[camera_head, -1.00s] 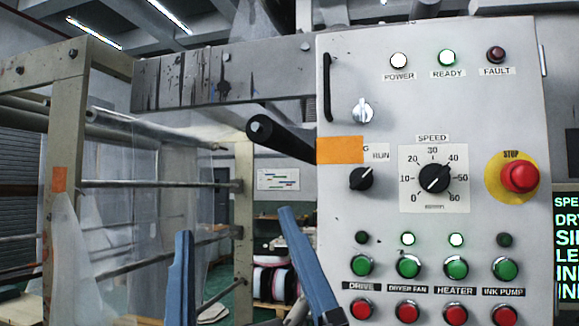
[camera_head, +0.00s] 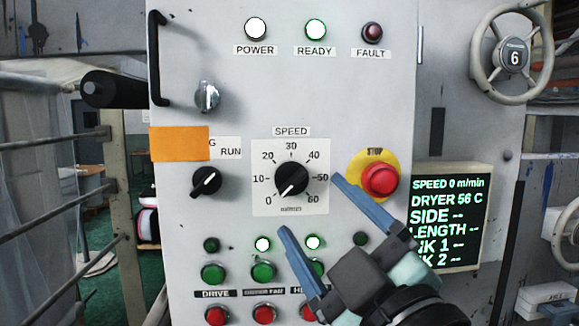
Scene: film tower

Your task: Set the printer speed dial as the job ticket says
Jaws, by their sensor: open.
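The black speed dial (camera_head: 291,180) sits on a white scale plate (camera_head: 262,205) marked 0 to 60. Its white pointer line appears to point lower left, near 0. My gripper (camera_head: 308,202) has two blue fingers, spread apart and empty. One fingertip is below the dial and the other to its right. Whether they touch the panel cannot be told. The display (camera_head: 450,220) reads speed 0 m/min and dryer 56 C, with dashes for side and length; my gripper covers part of its lower left. No readable job ticket shows.
The red stop button (camera_head: 380,180) is just right of the fingers. A run switch (camera_head: 206,181) and a blank orange card (camera_head: 179,143) are left of the dial. Green buttons (camera_head: 213,273) and red buttons (camera_head: 217,315) line the bottom. A handwheel (camera_head: 512,55) is at upper right.

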